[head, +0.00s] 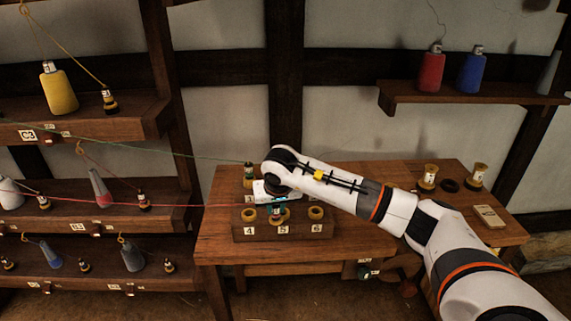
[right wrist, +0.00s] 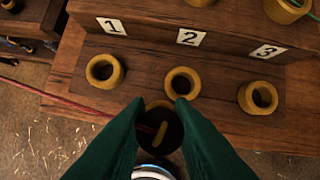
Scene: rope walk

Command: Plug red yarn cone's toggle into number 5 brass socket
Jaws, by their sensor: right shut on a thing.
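My right gripper (head: 277,208) has dark green fingers, which also show in the right wrist view (right wrist: 161,130). It is shut on a dark round toggle (right wrist: 161,128) with a yellow bar on its face. Red yarn (right wrist: 62,98) runs to the toggle from the left and crosses the head view (head: 130,202). In the right wrist view the toggle is just below the middle front-row socket, number 5 (right wrist: 182,83), whose ring looks empty. How high the toggle sits cannot be told. The yarn's cone end is not clearly shown. My left gripper is out of view.
The stepped socket block (head: 262,231) stands on the wooden table (head: 225,245). Sockets 4 (head: 249,214) and 6 (head: 316,212) flank number 5. Green yarn (head: 190,153) crosses behind my arm.

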